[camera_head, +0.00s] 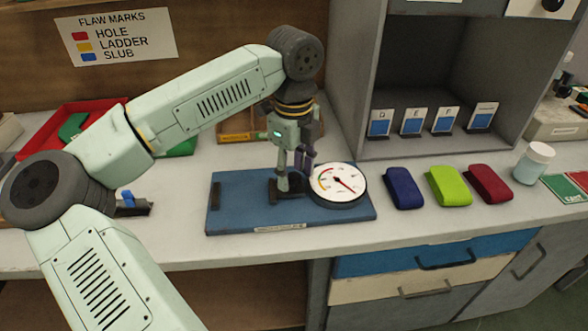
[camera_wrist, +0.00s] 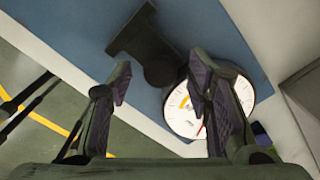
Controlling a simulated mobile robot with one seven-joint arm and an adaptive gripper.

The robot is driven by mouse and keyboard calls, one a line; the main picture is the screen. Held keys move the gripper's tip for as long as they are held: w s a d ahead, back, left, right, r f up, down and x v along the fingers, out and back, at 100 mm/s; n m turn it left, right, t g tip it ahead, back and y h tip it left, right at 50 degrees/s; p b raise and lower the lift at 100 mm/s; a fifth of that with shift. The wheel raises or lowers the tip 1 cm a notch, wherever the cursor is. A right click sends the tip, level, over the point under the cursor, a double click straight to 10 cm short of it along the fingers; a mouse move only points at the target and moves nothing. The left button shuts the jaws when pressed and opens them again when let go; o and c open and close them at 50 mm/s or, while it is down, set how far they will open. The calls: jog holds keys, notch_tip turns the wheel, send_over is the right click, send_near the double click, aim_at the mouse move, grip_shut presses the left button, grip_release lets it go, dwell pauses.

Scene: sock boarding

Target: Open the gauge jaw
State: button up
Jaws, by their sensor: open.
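The gauge is a blue base plate (camera_head: 240,190) on the bench with a round white dial (camera_head: 337,184) at its right end. A dark jaw part (camera_head: 285,191) stands beside the dial, and a small dark block (camera_head: 215,195) stands at the plate's left end. My gripper (camera_head: 291,176) points down over the dark jaw part, partly hiding it. In the wrist view my gripper (camera_wrist: 160,82) is open with nothing between its fingers. There the dark jaw part (camera_wrist: 147,45) lies beyond the fingertips, and the right finger partly covers the dial (camera_wrist: 185,117). I cannot tell whether the fingers touch the jaw.
Blue (camera_head: 403,188), lime (camera_head: 449,186) and red (camera_head: 489,184) rounded items lie right of the gauge, before a grey cabinet (camera_head: 345,90). A red tray (camera_head: 60,130) is at left. Bare bench lies in front of the plate.

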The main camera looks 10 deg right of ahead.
aim_at(294, 176)
notch_tip(294, 176, up, 12)
dwell(0.4)
